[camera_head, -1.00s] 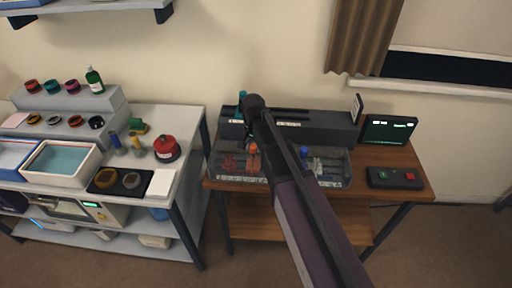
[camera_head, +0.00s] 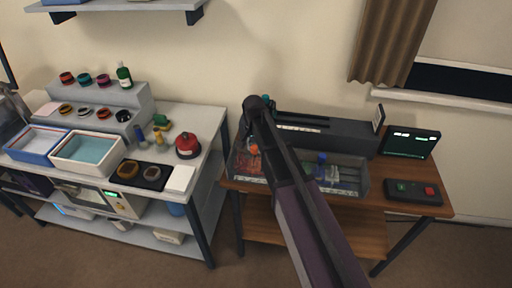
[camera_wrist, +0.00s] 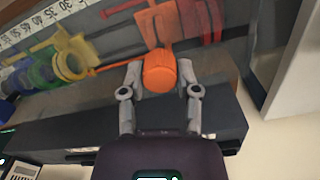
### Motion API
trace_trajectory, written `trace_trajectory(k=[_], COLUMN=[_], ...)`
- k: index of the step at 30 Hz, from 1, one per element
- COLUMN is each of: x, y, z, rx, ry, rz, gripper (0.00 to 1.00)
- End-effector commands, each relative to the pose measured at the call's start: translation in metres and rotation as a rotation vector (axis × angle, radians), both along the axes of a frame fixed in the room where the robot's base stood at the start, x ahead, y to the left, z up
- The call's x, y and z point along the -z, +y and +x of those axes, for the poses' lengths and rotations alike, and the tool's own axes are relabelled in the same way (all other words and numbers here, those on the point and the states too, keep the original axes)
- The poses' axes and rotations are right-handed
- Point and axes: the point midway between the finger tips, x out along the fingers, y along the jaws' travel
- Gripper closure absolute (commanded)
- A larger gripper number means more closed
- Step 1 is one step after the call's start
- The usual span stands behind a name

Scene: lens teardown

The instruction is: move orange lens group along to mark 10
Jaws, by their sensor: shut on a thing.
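The orange lens group is a translucent orange piece in the wrist view (camera_wrist: 165,22) with a solid ribbed orange knob (camera_wrist: 160,72). My gripper (camera_wrist: 158,72) is shut on this knob, one finger on each side. In the head view the orange knob (camera_head: 254,149) shows beside my arm, near the left end of the clear-fronted bench (camera_head: 345,190). A numbered scale (camera_wrist: 40,22) shows at the wrist view's upper left, with 30 readable. Mark 10 cannot be made out. A red lens group (camera_wrist: 213,20) is close on the right in the wrist view.
Yellow (camera_wrist: 72,58), green and blue groups stand left of the orange one in the wrist view. A blue knob (camera_head: 322,158) shows right of my arm. A screen (camera_head: 410,143) and a button box (camera_head: 414,191) are at the right. A red canister (camera_head: 188,146) stands on the left table.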

Motion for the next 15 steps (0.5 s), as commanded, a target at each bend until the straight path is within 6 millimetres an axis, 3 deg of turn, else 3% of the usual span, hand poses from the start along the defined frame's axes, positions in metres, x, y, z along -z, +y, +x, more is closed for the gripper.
trace_trajectory(k=[2, 3, 5, 6, 15], x=[-0.0005, -0.0006, -0.0006, -0.0006, -0.0004], y=[0.0061, 0.0055, 0.0046, 0.0037, -0.0015], z=[0.0033, 0.0037, 0.0038, 0.0039, 0.0033], rx=[-0.003, -0.003, -0.001, 0.0, 0.005], ry=[-0.006, -0.006, -0.006, -0.005, -0.002], rz=[0.017, 0.017, 0.017, 0.016, 0.012], gripper=[1.0, 0.46, 0.28, 0.24, 0.24])
